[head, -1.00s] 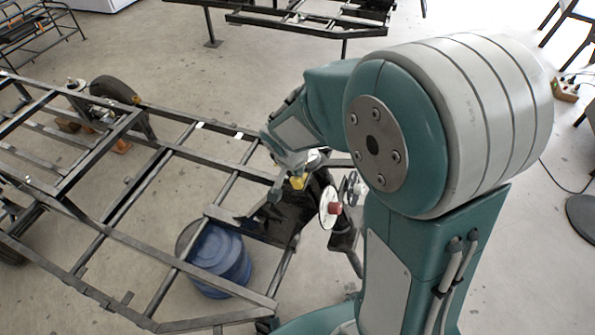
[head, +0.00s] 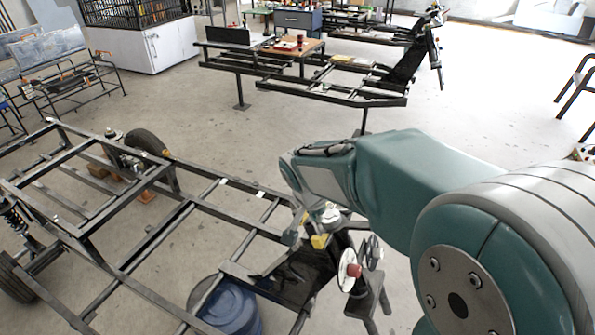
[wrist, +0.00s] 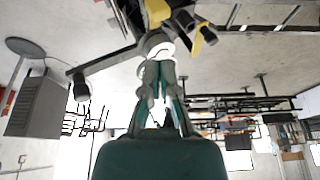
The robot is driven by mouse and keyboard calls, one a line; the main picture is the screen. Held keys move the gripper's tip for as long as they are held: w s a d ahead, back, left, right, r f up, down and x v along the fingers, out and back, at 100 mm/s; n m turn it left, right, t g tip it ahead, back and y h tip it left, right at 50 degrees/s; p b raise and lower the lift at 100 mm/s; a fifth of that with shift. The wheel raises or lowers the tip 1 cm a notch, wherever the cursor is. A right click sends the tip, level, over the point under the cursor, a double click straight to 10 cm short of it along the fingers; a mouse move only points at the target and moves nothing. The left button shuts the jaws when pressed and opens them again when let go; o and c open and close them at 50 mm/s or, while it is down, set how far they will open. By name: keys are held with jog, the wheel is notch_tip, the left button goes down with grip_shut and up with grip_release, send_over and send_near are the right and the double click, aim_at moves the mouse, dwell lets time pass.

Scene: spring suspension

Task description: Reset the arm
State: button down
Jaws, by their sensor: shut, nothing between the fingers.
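My gripper (wrist: 160,85) points away from the wrist in the wrist view, its fingers closed together with nothing between them. Just beyond the fingertips in that view is a pale rounded top (wrist: 158,44) of the suspension part. In the head view my teal arm reaches left, and its end is close to the frame's corner; the fingers are partly hidden there. Beside it are a yellow piece (head: 319,241) and a white disc with a red hub (head: 349,270). I cannot tell whether the fingers touch the part.
A black metal vehicle frame (head: 150,240) fills the left, with a blue drum (head: 228,308) under its near corner. A second frame (head: 330,85) stands behind. A rack (head: 70,80) and white cabinet (head: 155,45) are at the back left. Open floor (head: 490,110) lies at right.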

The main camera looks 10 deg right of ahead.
jog(key=shift+a, duration=0.1)
jog(key=s+d+r+n+t+y, duration=0.1)
jog(key=s+r+n, duration=0.2)
jog(key=s, duration=0.6)
jog(key=s+r+n+t+y, duration=0.1)
jog(key=s+r+n, duration=0.3)
jog(key=s, duration=0.6)
jog(key=shift+d+r+t, duration=0.3)
jog(key=shift+d+r, duration=0.05)
jog(key=shift+r, duration=0.55)
